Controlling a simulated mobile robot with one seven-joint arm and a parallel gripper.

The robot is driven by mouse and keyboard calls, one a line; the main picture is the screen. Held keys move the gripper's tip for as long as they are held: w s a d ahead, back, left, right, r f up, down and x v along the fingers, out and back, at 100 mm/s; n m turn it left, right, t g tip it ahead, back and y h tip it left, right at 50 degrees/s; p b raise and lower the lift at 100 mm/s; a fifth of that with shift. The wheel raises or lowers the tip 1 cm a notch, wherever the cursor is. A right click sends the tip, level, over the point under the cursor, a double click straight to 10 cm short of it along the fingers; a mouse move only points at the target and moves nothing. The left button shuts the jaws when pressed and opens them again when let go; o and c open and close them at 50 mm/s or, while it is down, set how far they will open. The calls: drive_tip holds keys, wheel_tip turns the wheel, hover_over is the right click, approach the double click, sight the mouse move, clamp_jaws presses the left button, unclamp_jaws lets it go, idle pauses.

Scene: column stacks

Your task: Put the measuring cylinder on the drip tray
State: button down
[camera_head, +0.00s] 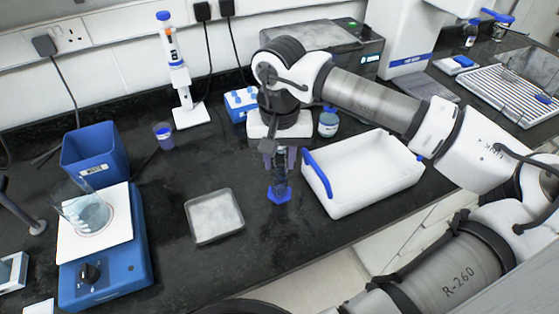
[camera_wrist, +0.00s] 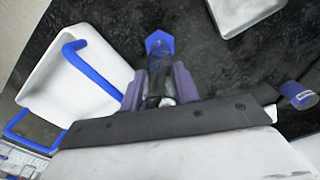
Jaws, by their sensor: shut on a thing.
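The measuring cylinder (camera_head: 280,190) is clear with a blue hexagonal base and stands roughly upright in my gripper (camera_head: 280,155). The base also shows in the wrist view (camera_wrist: 159,42), beyond the purple-grey fingers of my gripper (camera_wrist: 160,88). The fingers are shut around its upper part, which they partly hide. I cannot tell whether the base touches the bench. A shallow grey square tray (camera_head: 215,216), which looks like the drip tray, lies empty to the left of the cylinder. Its edge shows at the top of the wrist view (camera_wrist: 240,14).
A white tub (camera_head: 365,180) with blue handles stands close on the cylinder's right. A blue-lidded bottle (camera_head: 328,122) stands behind. A blue balance (camera_head: 104,262) with a glass beaker is at the left. A small blue-and-clear cup (camera_head: 164,136) is behind the tray. Bench between cylinder and tray is clear.

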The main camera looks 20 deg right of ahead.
drive_tip(key=shift+r, duration=0.15)
drive_tip(key=shift+f, duration=0.25)
drive_tip(key=c, duration=1)
unclamp_jaws()
drive_tip(key=shift+r, duration=0.1)
drive_tip(key=shift+c, duration=0.2)
drive_tip(key=shift+r, duration=0.1)
